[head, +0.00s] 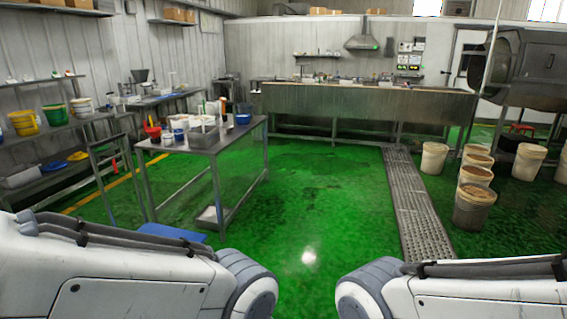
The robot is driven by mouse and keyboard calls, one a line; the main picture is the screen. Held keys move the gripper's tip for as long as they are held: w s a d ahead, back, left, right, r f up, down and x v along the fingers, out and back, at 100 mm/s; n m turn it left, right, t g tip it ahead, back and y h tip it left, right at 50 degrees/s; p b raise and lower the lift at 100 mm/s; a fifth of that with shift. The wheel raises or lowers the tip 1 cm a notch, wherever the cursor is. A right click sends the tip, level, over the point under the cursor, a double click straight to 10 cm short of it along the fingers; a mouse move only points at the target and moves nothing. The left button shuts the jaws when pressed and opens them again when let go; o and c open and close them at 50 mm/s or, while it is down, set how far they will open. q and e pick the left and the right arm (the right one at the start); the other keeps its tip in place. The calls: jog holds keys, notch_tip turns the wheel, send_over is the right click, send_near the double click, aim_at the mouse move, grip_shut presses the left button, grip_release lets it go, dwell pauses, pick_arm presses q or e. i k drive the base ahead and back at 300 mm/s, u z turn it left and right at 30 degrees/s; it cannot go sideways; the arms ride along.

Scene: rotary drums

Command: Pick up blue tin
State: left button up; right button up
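A metal table (227,139) stands left of the middle, some way ahead of me. A blue container (243,119) sits at its far right corner. A small white and blue container (179,134) stands near its front left edge. Both are too small to tell for sure which is the blue tin. Links of both my arms show along the bottom of the head view, but both grippers are out of view.
Green floor is clear between the table and the floor grating (417,205). Several buckets (475,207) stand at right. A step ladder (110,170) stands left of the table, and a blue object (172,232) lies before it. A long metal trough (360,101) spans the back.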

aim_at(178, 133)
jog(key=z, duration=0.2)
jog(key=i, duration=3.85)
jog(key=u, duration=0.6)
jog(key=i, duration=1.35)
jog(key=u, duration=1.7)
jog(key=i, duration=1.25)
jog(key=u, duration=0.65)
